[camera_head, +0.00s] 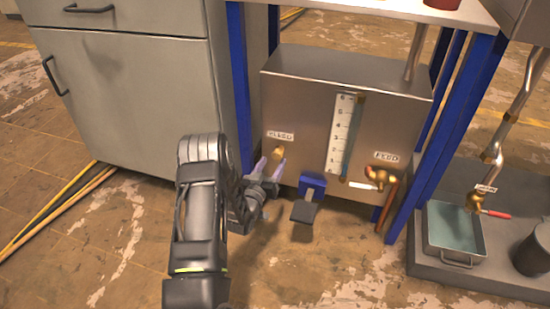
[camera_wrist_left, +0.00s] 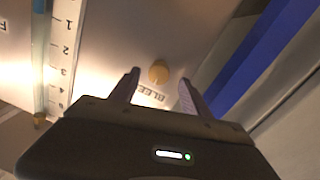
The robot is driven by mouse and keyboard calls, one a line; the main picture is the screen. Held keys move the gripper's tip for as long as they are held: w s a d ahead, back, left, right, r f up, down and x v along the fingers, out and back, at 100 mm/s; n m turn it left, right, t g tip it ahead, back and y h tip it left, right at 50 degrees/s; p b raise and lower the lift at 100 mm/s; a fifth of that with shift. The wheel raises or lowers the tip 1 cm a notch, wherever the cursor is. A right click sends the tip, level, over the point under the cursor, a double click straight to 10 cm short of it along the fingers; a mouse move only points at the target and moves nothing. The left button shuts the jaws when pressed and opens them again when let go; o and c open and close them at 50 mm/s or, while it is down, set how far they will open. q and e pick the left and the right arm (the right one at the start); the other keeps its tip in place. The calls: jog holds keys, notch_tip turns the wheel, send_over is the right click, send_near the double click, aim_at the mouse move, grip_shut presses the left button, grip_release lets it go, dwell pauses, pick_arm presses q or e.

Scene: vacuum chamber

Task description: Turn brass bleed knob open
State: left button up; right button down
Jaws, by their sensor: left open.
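The brass bleed knob (camera_head: 278,153) sticks out from the front of a metal tank, just below a label reading BLEED. In the left wrist view the knob (camera_wrist_left: 159,71) lies between and a little beyond the two fingertips. My left gripper (camera_head: 268,168) is open in front of the knob, its purple-grey fingers pointing at it. In the left wrist view the left gripper (camera_wrist_left: 160,82) shows a finger on each side of the knob, with gaps and no clear contact. My right gripper is not in view.
The metal tank (camera_head: 300,85) carries a level gauge (camera_head: 342,130) and a brass feed valve (camera_head: 378,177). A blue frame post (camera_head: 240,85) stands left of the knob, beside a grey cabinet (camera_head: 130,90). A blue pedal-like part (camera_head: 312,187) sits below.

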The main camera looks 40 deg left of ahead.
aim_at(276, 157)
pick_arm(q)
jog(key=shift+b+x, duration=0.5)
jog(key=shift+x, duration=0.6)
jog(key=shift+w, duration=0.45)
grip_shut()
